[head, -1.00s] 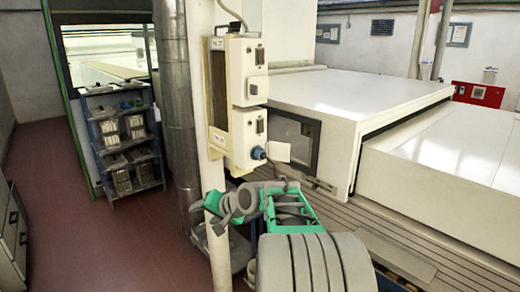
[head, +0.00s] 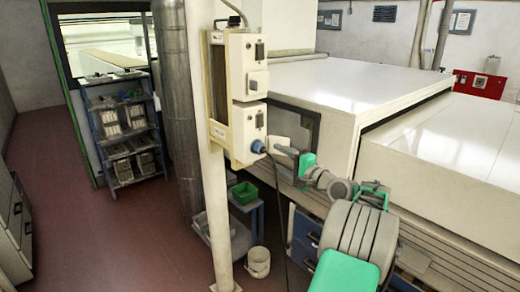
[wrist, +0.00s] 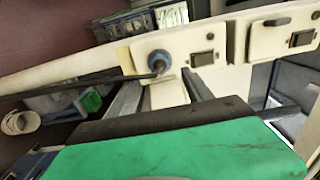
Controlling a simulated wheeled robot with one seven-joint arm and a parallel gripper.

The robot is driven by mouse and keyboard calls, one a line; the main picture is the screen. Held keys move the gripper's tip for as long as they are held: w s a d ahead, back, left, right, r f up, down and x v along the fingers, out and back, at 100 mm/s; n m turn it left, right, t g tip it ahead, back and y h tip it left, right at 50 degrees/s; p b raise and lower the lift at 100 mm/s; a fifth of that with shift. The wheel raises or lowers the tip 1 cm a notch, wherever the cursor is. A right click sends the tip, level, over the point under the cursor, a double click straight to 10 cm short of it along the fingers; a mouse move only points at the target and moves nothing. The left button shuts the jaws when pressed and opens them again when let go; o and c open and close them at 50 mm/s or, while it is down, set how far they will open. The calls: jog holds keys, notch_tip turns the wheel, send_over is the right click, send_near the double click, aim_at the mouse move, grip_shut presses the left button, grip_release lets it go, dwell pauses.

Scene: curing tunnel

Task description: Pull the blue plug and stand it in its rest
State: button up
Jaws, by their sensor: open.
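The blue plug (head: 258,146) sits in the lower part of a cream wall box (head: 242,138) on a pole. It also shows in the wrist view (wrist: 158,62), seated in the cream panel, with a dark cable running from it. My gripper (head: 288,153) is just right of the plug in the head view. In the wrist view the fingers (wrist: 166,80) are apart, just short of the plug, with nothing held. A small pale plate (wrist: 166,92) shows between the fingers, below the plug. I cannot tell whether it is the rest.
The cable (head: 278,200) hangs below the box. A green bin (head: 244,192) on a blue stand and a white bucket (head: 258,262) are beneath. A white machine housing (head: 350,95) stands right behind my arm. Red floor (head: 110,235) is clear at left.

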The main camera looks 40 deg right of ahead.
aim_at(263, 150)
jog(key=w+p, duration=0.1)
jog(key=w, duration=0.7)
jog(key=shift+w+a+p, duration=0.1)
jog(key=shift+w+p, duration=0.15)
jog(key=shift+p, duration=0.05)
jog(key=shift+c, duration=0.3)
dwell(0.5)
grip_shut()
dwell(0.5)
jog(key=shift+s, duration=0.1)
jog(key=shift+s+b, duration=0.7)
jog(key=shift+s, duration=2.2)
